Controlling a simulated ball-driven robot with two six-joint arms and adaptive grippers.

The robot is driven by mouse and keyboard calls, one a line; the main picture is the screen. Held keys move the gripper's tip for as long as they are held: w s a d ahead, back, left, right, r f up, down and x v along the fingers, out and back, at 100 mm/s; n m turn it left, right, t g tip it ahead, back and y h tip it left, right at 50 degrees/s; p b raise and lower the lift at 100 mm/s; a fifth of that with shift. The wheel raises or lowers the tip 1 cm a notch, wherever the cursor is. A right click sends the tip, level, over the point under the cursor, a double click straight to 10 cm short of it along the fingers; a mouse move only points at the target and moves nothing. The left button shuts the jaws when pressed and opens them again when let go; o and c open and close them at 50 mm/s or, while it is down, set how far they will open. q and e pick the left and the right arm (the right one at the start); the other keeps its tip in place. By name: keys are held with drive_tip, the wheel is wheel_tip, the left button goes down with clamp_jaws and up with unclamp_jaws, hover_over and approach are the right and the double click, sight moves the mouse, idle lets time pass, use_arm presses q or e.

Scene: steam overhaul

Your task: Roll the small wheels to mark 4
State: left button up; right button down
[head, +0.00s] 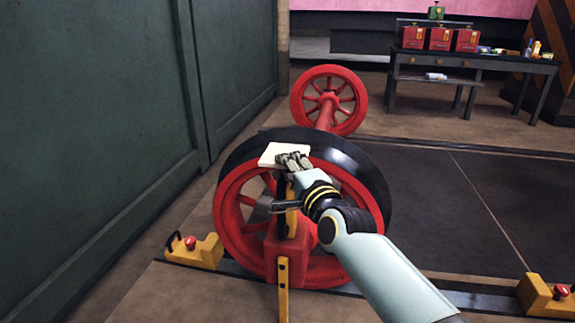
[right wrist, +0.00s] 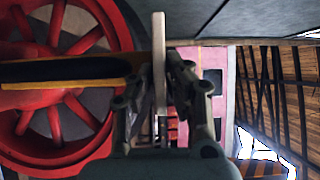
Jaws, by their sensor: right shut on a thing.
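The wheelset has a near red spoked wheel (head: 232,215) with a wide black tyre. A red axle runs back to a far red wheel (head: 357,98). The near wheel also fills the left of the right wrist view (right wrist: 110,25). My right gripper (head: 288,160) is in front of the near wheel's upper part. It is shut on a pale flat slab (head: 270,154), which stands between the fingers in the right wrist view (right wrist: 159,60). A yellow and black upright bar (head: 292,222) is below the gripper, by a red hub block. No mark number is readable. My left gripper is out of view.
Yellow stops with red knobs sit by the near rail, at left (head: 205,251) and right (head: 546,297). A green wall (head: 90,130) runs along the left. A bench (head: 480,62) with red boxes is at the back right. The dark floor right of the wheels is clear.

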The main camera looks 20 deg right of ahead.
drive_tip(key=shift+s+d+f, duration=0.1)
drive_tip(key=shift+f, duration=0.05)
drive_tip(key=shift+s+d, duration=0.1)
drive_tip(key=shift+s+d, duration=0.2)
drive_tip(key=shift+d, duration=0.1)
drive_tip(key=s+d, duration=0.1)
drive_tip(key=d, duration=0.2)
drive_tip(key=shift+s+p, duration=0.35)
drive_tip(key=shift+s, duration=0.05)
idle(0.4)
drive_tip(key=shift+s+d, duration=0.1)
drive_tip(key=shift+s, duration=0.05)
